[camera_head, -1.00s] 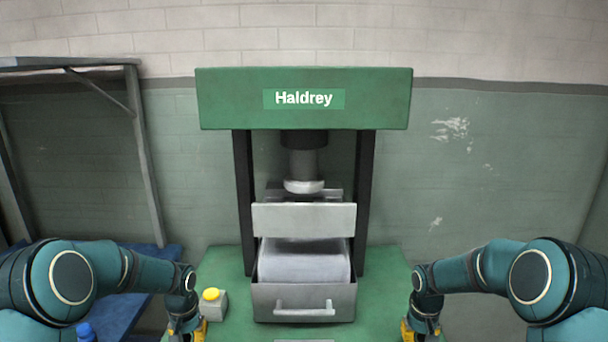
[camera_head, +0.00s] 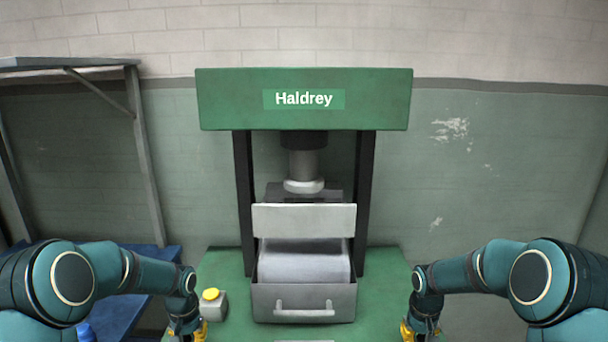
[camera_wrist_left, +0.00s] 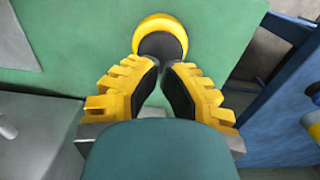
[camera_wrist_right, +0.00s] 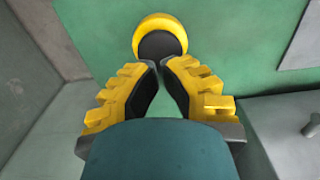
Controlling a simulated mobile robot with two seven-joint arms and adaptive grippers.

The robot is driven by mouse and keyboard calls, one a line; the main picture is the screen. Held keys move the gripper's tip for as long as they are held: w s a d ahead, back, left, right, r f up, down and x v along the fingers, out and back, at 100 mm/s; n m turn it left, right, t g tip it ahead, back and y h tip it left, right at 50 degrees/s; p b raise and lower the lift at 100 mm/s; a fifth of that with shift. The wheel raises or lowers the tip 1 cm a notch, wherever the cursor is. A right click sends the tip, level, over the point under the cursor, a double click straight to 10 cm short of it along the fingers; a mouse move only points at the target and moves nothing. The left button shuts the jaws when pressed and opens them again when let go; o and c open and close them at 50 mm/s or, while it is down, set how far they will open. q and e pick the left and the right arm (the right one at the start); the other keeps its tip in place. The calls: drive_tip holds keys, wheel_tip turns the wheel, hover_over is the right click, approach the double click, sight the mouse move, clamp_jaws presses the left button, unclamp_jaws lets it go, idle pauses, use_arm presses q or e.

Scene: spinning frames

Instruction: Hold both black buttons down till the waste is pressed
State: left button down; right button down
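A green press (camera_head: 225,100) labelled "Haldrey" stands ahead, with a grey ram (camera_head: 304,165) hanging below its head. My left gripper (camera_wrist_left: 161,64) is shut and empty, its tips at the near edge of a black button (camera_wrist_left: 160,45) in a yellow collar. My right gripper (camera_wrist_right: 160,62) is likewise shut and empty, its tips at the near edge of the other black button (camera_wrist_right: 159,45). The tips overlap both buttons in the picture; how far each is pressed cannot be told. Both buttons are hidden behind my arms in the head view.
A grey drawer (camera_head: 265,305) with a bar handle sits below the ram, with a pale grey surface (camera_head: 304,265) inside. A yellow button (camera_head: 211,294) on a grey box stands right of my left gripper. A blue table (camera_head: 150,260) and metal frame are at the left.

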use_arm(q)
drive_tip(key=shift+f, duration=1.95)
use_arm(e)
drive_tip(key=shift+f, duration=2.1)
idle(2.0)
